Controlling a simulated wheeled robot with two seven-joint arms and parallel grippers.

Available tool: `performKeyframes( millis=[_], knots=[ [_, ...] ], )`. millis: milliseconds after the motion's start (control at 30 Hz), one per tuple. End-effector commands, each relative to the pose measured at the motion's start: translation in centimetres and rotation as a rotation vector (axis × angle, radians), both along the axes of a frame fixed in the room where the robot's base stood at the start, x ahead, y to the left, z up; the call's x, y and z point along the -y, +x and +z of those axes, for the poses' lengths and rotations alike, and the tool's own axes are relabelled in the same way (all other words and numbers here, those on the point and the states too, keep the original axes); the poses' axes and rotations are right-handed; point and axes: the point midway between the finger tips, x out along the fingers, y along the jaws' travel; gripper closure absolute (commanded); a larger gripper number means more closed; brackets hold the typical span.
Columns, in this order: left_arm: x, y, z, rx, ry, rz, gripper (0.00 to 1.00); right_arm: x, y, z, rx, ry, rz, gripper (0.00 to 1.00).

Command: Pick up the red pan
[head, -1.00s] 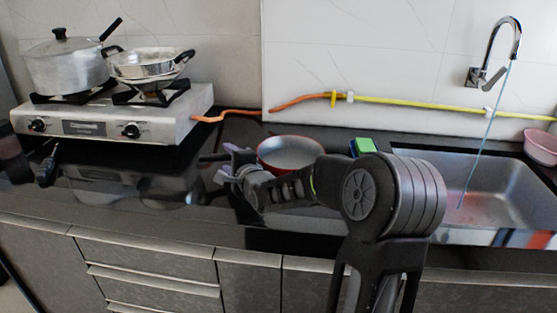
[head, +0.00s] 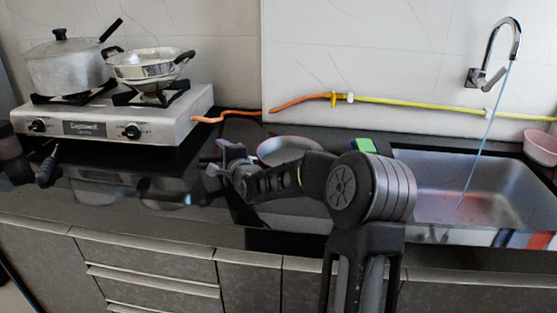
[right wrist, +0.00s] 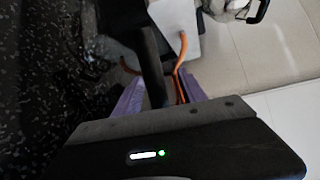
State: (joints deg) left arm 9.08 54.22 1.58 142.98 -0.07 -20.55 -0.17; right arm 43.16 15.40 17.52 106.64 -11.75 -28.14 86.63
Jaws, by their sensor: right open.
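The red pan (head: 288,149) is on the dark counter, between the stove and the sink; its inside looks pale grey and my right arm covers its near side. My right gripper (head: 225,160) is just left of the pan, low over the counter. In the right wrist view the gripper's two purple fingers (right wrist: 160,96) are spread apart. A dark bar, which looks like the pan's handle (right wrist: 151,65), lies between them in the picture; I cannot tell whether it touches either finger. My left gripper cannot be made out.
The stove (head: 175,122) with a pot (head: 68,70) and a wok (head: 150,66) stands at left. An orange hose (head: 300,102) runs along the wall. A green sponge (head: 364,146) lies right of the pan, near the sink (head: 480,200). Dark objects (head: 46,170) show at far left.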

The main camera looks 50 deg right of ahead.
Motion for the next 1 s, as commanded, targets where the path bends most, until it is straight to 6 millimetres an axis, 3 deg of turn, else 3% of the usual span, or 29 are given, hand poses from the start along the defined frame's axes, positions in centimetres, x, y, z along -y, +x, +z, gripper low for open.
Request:
performKeyframes(
  millis=[333,933,1000],
  knots=[
    [0.0,0.0,0.0,0.0,0.0,0.0,0.64,0.02,-0.03,-0.02,0.0,0.0,0.0,0.51],
    [0.0,0.0,0.0,0.0,0.0,0.0,0.64,0.02,-0.04,0.02,0.001,0.0,0.0,1.0],
    [0.0,0.01,0.0,0.0,0.0,0.0,0.64,0.02,-0.03,0.03,0.001,-0.001,0.0,1.0]
  ],
)
